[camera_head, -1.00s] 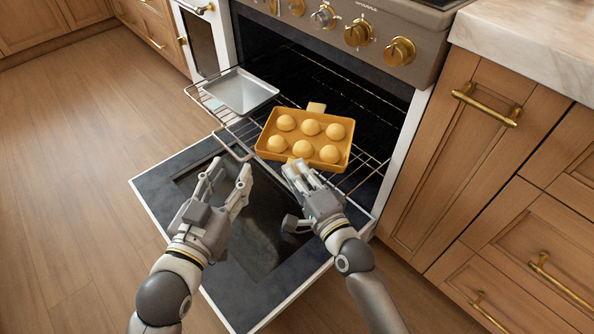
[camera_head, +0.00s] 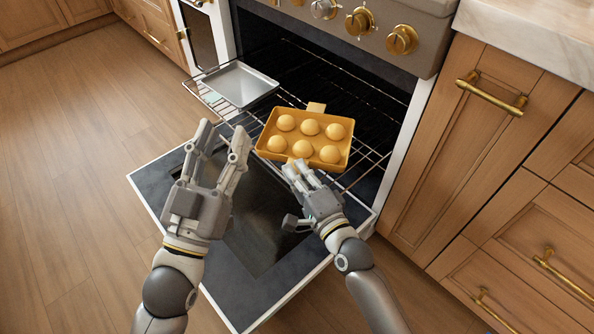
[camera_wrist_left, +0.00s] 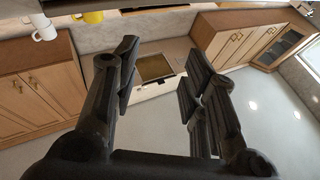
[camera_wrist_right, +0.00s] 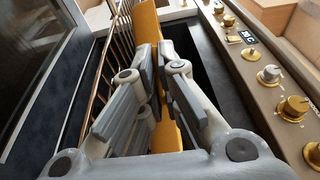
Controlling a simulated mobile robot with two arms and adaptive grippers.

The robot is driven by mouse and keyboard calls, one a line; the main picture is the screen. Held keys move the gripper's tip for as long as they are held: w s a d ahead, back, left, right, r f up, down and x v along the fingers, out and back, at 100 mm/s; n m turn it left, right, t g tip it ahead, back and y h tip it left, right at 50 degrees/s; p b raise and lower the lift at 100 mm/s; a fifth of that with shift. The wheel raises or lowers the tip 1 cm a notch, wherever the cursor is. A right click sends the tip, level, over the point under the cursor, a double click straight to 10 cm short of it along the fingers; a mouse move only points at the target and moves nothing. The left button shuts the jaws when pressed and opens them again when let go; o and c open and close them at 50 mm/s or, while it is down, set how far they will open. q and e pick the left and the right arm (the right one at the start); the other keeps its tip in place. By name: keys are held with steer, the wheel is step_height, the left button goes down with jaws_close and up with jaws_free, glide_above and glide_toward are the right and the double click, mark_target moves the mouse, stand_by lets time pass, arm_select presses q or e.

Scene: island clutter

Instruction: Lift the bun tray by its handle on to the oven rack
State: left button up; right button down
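The orange bun tray (camera_head: 263,147) holds several round buns and lies over the wire oven rack (camera_head: 375,160), in front of the oven opening. I cannot tell whether it rests on the rack or is held just above. A tab handle (camera_head: 317,107) shows on its far side; the near handle is mostly hidden by my right gripper (camera_head: 296,170). That gripper is shut on the near handle, with orange tray (camera_wrist_right: 147,22) between and beyond its fingers in the right wrist view. My left gripper (camera_head: 222,132) is open and empty, left of the tray above the oven door.
A grey metal pan (camera_head: 240,86) sits on the rack's left part. The open oven door (camera_head: 270,235) lies below both arms. Oven knobs (camera_head: 358,22) are above the opening. Wooden cabinets (camera_head: 470,130) stand close on the right. The floor at left is clear.

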steer(key=shift+f+b, duration=0.45)
steer(key=shift+f, duration=0.2)
arm_select(q)
steer(key=s+r+t+h, duration=0.1)
steer(key=s+r+t, duration=0.3)
steer(key=r, duration=0.2)
steer(key=shift+s+a+r+t+h+b, duration=0.15)
steer(key=shift+s+a+t+h+b, duration=0.1)
steer(key=shift+t+h+b, duration=0.15)
arm_select(e)
steer(key=shift+f, duration=0.55)
arm_select(q)
steer(key=shift+d, duration=0.1)
steer(key=shift+w+f+g+y+p, duration=0.35)
steer(key=shift+w+f+g, duration=0.25)
steer(key=shift+w+f, duration=0.2)
steer(key=shift+f, duration=0.1)
steer(key=shift+d, duration=0.1)
